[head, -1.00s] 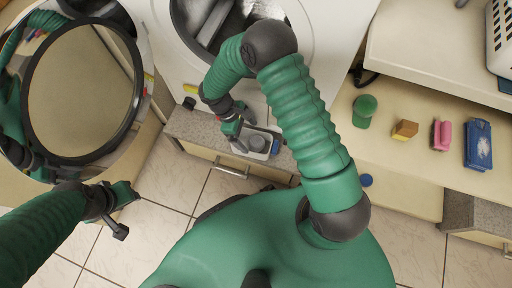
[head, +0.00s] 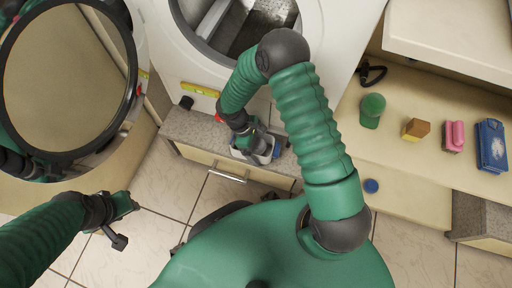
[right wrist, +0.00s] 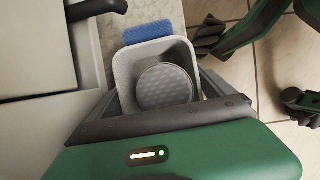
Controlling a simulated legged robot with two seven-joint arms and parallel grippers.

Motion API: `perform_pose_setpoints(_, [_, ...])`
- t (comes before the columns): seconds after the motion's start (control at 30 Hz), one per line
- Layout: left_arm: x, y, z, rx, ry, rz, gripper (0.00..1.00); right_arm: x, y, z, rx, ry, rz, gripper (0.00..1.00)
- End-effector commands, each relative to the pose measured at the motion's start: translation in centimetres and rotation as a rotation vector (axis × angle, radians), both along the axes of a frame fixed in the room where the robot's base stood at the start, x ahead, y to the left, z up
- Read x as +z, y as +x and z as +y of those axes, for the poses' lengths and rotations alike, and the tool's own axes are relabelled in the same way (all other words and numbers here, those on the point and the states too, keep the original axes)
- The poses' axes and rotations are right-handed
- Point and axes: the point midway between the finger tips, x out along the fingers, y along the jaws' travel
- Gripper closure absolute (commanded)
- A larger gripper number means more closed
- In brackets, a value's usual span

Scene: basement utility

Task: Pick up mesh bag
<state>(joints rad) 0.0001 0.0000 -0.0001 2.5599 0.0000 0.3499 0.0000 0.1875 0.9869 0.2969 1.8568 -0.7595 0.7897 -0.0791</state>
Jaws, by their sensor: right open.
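In the right wrist view, a round grey thing (right wrist: 164,87) with a dotted, mesh-like pattern lies inside a light grey open container (right wrist: 125,72). It may be the mesh bag, but I cannot be sure. In the head view the container (head: 237,153) sits on the low speckled counter, mostly hidden by my right gripper (head: 257,147). My right gripper is open and empty, above the container, with its jaws to either side of it in the wrist view. My left gripper (head: 123,210) is over the floor at the left, away from the container; its jaw state is unclear.
A blue block (right wrist: 148,31) is beside the container's rim. The white washer (head: 335,30) with an open drum stands behind the counter (head: 185,127), and its round door (head: 70,75) hangs open at the left.

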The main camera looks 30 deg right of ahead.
Motion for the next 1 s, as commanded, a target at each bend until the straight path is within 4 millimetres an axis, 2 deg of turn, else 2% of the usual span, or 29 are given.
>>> perform_pose_setpoints(0.53, [0.20, -0.01, -0.01, 0.000, 0.000, 0.000, 0.64, -0.46, 0.00, 0.04, 0.000, 0.000, 0.000, 0.07])
perform_pose_setpoints(0.93, [0.19, 0.00, -0.01, 0.000, 0.000, 0.000, 0.64, -0.46, 0.02, 0.00, 0.000, 0.000, 0.000, 0.60])
perform_pose_setpoints(1.0, [0.20, -0.01, -0.01, 0.000, 0.000, 0.000, 0.64, -0.44, 0.02, -0.01, 0.000, -0.001, -0.001, 0.60])
